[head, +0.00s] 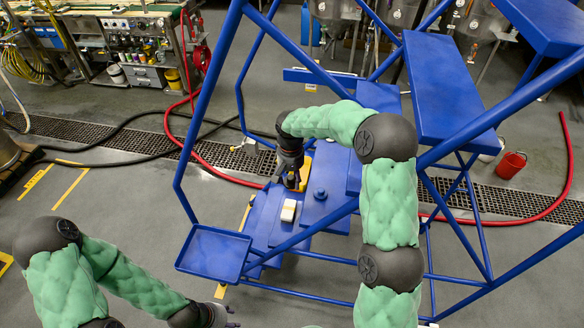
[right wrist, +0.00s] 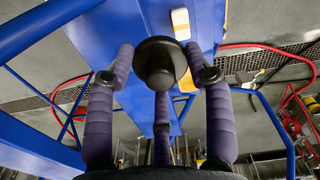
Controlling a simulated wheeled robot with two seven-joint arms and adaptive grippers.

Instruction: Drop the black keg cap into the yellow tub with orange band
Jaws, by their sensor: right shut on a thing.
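The black keg cap (right wrist: 160,62) is a dark round disc with a narrower stub. In the right wrist view it sits between the fingers of my right gripper (right wrist: 160,78), which is shut on it. In the head view my right gripper (head: 291,180) is over the blue steps, and the cap is hidden or too dark to make out. A yellow thing (head: 305,168) shows just behind this gripper, partly hidden; it may be the yellow tub, but I cannot make out an orange band. My left gripper (head: 228,318) is at the bottom edge, partly cut off, away from the steps.
The blue stepped frame (head: 215,254) has rails and braces around my right arm. A white block with yellow (head: 289,211) and a blue knobbed piece (head: 320,193) are on its steps. A red bucket (head: 510,165) and red hose lie to the right.

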